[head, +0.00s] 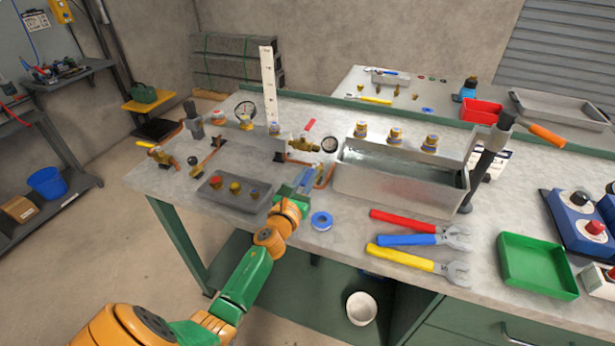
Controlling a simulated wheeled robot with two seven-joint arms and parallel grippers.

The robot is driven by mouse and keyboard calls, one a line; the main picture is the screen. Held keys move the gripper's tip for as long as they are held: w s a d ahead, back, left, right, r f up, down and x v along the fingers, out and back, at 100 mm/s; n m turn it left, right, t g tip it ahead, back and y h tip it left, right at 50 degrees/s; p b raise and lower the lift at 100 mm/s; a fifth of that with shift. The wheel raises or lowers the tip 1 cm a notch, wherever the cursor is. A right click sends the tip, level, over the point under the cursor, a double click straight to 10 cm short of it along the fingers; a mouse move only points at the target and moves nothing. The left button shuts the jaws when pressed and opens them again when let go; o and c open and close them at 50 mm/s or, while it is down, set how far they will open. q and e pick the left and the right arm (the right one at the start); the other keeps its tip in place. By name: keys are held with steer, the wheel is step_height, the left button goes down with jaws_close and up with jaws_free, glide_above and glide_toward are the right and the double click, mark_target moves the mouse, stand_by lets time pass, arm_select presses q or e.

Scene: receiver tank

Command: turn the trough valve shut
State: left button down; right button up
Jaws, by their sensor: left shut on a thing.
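The long metal trough (400,190) stands in the middle of the bench and holds clear liquid. Bent copper pipe (326,176) runs at its left end. My left gripper (307,175) is at this pipework, low beside the trough's left end, and is shut on a part there, apparently the trough valve. The gripper covers that part, so its handle angle cannot be seen. Just behind, a brass valve (302,145) with a red lever (310,125) stands next to a round gauge (329,145). My right gripper is not in view.
A grey tray of brass fittings (213,196) lies left of my gripper. A blue tape roll (321,221) and red, blue and yellow-handled tools (405,258) lie in front. A dark upright post (486,165) stands at the trough's right end; a green tray (537,267) lies beyond.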

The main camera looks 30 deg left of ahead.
arm_select(q)
steer(key=shift+a+h, duration=0.1)
steer(key=shift+h, duration=0.2)
steer(key=m+h, duration=0.1)
steer(key=a+m+h+b, duration=0.1)
steer(key=shift+s+f+t+h, duration=0.1)
steer(key=shift+f+t+h, duration=0.1)
steer(key=shift+t+h, duration=0.1)
steer(key=m+h+b, duration=0.1)
steer(key=b, duration=0.1)
steer(key=a+m+h+b, duration=0.1)
steer(key=h+b, duration=0.1)
steer(key=b, duration=0.1)
steer(key=m+h+b, duration=0.1)
steer(key=h+b, duration=0.1)
steer(key=shift+a+f+b, duration=0.2)
steer(key=shift+a+b, duration=0.1)
steer(key=shift+a, duration=0.1)
steer(key=shift+a+r+m+g+h+b, duration=0.15)
steer(key=shift+r+m+g+h+b, duration=0.2)
steer(key=shift+m+h+b, duration=0.35)
steer(key=c, duration=0.8)
jaws_free()
steer(key=shift+w, duration=0.2)
